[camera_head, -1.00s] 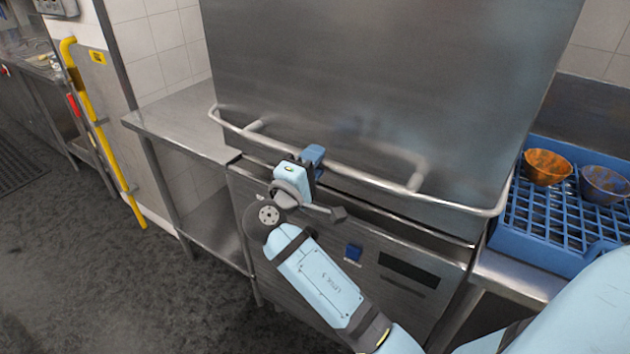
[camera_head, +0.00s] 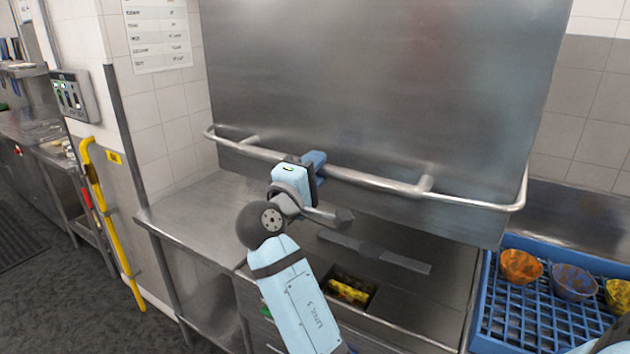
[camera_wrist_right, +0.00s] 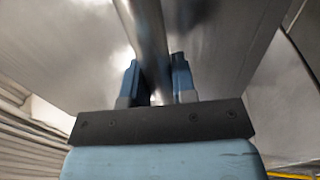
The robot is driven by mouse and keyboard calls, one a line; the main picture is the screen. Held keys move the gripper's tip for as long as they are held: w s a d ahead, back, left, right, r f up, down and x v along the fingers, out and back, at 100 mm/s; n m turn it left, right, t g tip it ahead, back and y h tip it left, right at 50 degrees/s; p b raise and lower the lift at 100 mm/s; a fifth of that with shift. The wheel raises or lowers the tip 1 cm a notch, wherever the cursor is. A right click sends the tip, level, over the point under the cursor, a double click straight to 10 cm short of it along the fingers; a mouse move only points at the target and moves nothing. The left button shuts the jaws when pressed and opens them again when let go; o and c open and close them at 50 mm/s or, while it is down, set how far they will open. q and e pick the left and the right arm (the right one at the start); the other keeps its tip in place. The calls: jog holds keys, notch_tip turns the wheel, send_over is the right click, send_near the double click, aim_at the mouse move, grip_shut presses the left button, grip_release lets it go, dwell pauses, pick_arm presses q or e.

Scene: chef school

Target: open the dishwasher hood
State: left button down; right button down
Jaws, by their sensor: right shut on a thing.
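The dishwasher hood (camera_head: 390,85) is a large steel box with a tubular handle bar (camera_head: 380,184) along its lower front. It is raised part way, with a dark gap below its lower edge. My right gripper (camera_head: 313,160) is at the handle, left of its middle. In the right wrist view the blue fingers of the gripper (camera_wrist_right: 158,85) are on both sides of the bar (camera_wrist_right: 148,45), shut on it. The gripper body hides a short part of the bar in the head view. My left gripper is not in view.
A steel counter (camera_head: 190,205) stands left of the machine. A blue rack (camera_head: 505,325) with several bowls, among them an orange bowl (camera_head: 521,266), is at the right. A yellow pipe (camera_head: 108,215) runs along the left wall edge. Inside the opening is a yellow object (camera_head: 348,290).

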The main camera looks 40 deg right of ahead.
jog(key=shift+r+p, duration=0.3)
jog(key=shift+r, duration=0.7)
jog(key=c, duration=0.9)
grip_release()
jog(key=shift+f, duration=0.1)
jog(key=shift+c, duration=0.2)
jog(key=shift+f, duration=0.1)
